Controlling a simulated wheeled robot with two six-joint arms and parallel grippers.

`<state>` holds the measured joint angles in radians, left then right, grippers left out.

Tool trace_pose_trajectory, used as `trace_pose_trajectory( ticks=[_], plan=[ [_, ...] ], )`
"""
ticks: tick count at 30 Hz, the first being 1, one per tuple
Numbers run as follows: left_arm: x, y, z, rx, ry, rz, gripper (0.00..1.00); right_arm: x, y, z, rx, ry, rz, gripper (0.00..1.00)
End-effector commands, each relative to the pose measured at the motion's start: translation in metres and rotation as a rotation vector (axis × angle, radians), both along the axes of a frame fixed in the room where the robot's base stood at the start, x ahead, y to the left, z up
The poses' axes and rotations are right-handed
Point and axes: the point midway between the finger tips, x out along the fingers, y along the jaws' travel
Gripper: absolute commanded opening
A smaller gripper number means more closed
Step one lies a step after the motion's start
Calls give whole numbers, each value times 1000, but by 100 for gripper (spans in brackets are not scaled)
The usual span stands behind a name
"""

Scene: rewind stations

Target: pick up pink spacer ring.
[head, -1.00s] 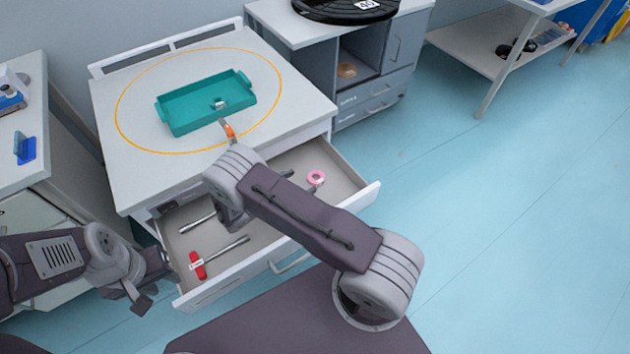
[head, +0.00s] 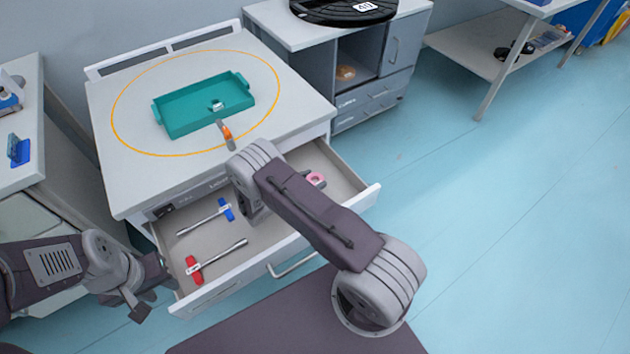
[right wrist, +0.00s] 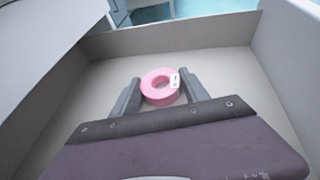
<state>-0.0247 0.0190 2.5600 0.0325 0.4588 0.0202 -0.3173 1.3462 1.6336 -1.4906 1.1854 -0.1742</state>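The pink spacer ring (head: 317,179) lies in the right part of the open drawer, partly hidden by my right arm in the head view. In the right wrist view the ring (right wrist: 160,87), with a small white label, lies on the drawer floor between the finger ends of my right gripper (right wrist: 161,91). The two fingers stand apart on either side of it, and I see small gaps. My left gripper (head: 148,294) is at the lower left, outside the drawer's front corner; its finger opening is unclear.
The open drawer (head: 290,250) also holds a red-handled tool (head: 194,268) and a blue-handled tool (head: 226,210). Drawer walls stand close around my right gripper.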

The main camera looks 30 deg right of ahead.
Motion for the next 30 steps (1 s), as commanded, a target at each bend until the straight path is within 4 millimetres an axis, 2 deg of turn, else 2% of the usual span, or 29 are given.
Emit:
trace_pose_trajectory(
  ticks=[1,2,3,11,14,19,30],
  plan=[
    [0,0,0,0,0,0,36,0,0,0,0,0,0,23],
    [0,0,0,0,0,0,36,0,0,0,0,0,0,15],
    [0,0,0,0,0,0,36,0,0,0,0,0,0,13],
    [0,0,2,0,0,0,36,0,0,4,0,-1,0,12],
    [0,0,6,0,0,0,36,0,0,14,0,-1,0,12],
    [0,0,17,0,0,0,36,1,0,45,0,-2,0,12],
    [0,0,40,0,0,0,36,-82,-5,93,-3,5,2,12]
  ],
)
